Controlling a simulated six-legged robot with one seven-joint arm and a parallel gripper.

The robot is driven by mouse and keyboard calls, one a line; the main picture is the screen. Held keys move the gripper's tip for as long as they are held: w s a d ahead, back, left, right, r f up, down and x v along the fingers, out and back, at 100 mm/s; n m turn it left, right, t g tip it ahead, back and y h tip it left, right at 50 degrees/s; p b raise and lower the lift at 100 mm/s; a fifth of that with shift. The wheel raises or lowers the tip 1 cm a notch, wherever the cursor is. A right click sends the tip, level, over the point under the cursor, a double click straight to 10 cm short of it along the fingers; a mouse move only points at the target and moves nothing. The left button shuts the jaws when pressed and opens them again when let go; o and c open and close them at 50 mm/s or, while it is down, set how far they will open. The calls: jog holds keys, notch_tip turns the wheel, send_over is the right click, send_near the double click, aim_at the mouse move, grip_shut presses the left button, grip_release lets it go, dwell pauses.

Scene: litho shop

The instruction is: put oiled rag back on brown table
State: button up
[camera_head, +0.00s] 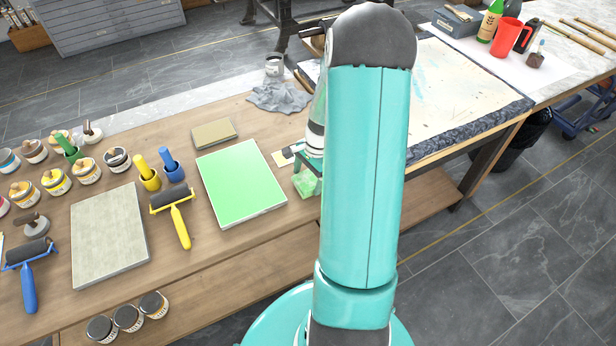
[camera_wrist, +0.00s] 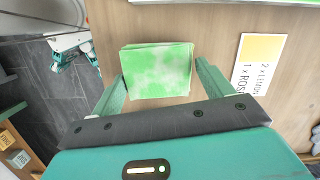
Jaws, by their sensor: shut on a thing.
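The oiled rag looks like a folded square pad, blotched green and white, in the wrist view (camera_wrist: 157,72). It sits between the two fingers of my gripper (camera_wrist: 158,82), which is shut on it. In the head view the rag (camera_head: 307,184) shows beside my arm, near the front edge of the brown table (camera_head: 240,245), just right of the green slab. My arm hides part of the gripper there. I cannot tell whether the rag touches the tabletop.
A green slab (camera_head: 242,182), a grey slab (camera_head: 110,235) and a yellow roller (camera_head: 176,214) lie to the left. A crumpled grey cloth (camera_head: 279,97) lies behind, near a can (camera_head: 274,66). A yellow-and-white card (camera_wrist: 257,62) lies right of the rag.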

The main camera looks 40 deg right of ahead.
jog(key=shift+f, duration=0.3)
jog(key=o, duration=1.3)
jog(key=shift+c, duration=0.2)
jog(key=w+v, duration=0.1)
jog(key=v, duration=1.1)
jog(key=a+r+n+h, duration=0.1)
jog(key=a+r+n, duration=0.3)
jog(key=a+r, duration=0.3)
jog(key=s+a+r+n+t, duration=0.1)
jog(key=s+a+r+n, duration=0.2)
jog(key=a, duration=0.4)
jog(key=s+a+r+n+t, duration=0.2)
jog(key=s+a+r+n, duration=0.2)
jog(key=a+n, duration=0.3)
jog(key=s+a+r+n+t+h, duration=0.1)
jog(key=s+a+r+n, duration=0.2)
jog(key=a, duration=0.6)
notch_tip(320, 180, up, 3)
jog(key=shift+s+f+n+t, duration=0.1)
jog(key=shift+s+n+t, duration=0.3)
jog(key=shift+n, duration=0.6)
